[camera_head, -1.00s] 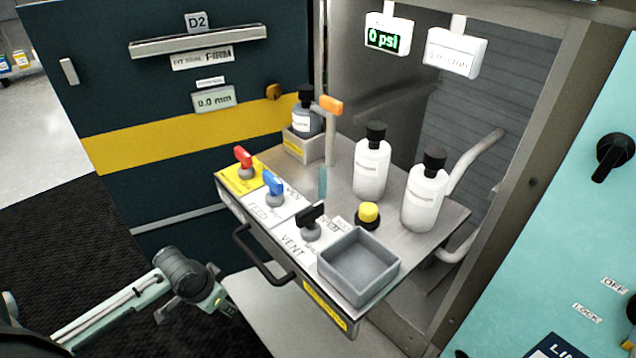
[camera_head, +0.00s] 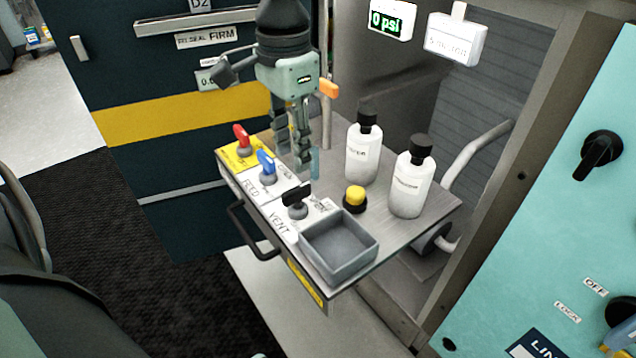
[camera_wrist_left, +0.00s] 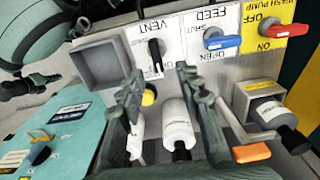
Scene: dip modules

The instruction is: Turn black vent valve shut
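The black vent valve (camera_head: 296,195) is the front one of three lever valves on the drawer deck, beside the VENT label. In the left wrist view its black handle (camera_wrist_left: 155,52) stands roughly upright in the picture; the small position labels beside it are hard to read. My left gripper (camera_head: 303,158) points down over the deck, behind the valve and above its height, not touching it. In the left wrist view the left gripper's fingers (camera_wrist_left: 158,82) are spread with nothing held between them. My right gripper is not in view.
The blue feed valve (camera_head: 266,166) and red wash pump valve (camera_head: 242,141) stand left of the vent valve. A grey tray (camera_head: 340,248), yellow button (camera_head: 355,198) and white bottles (camera_head: 407,185) stand to its right. A bar handle (camera_head: 250,232) fronts the drawer.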

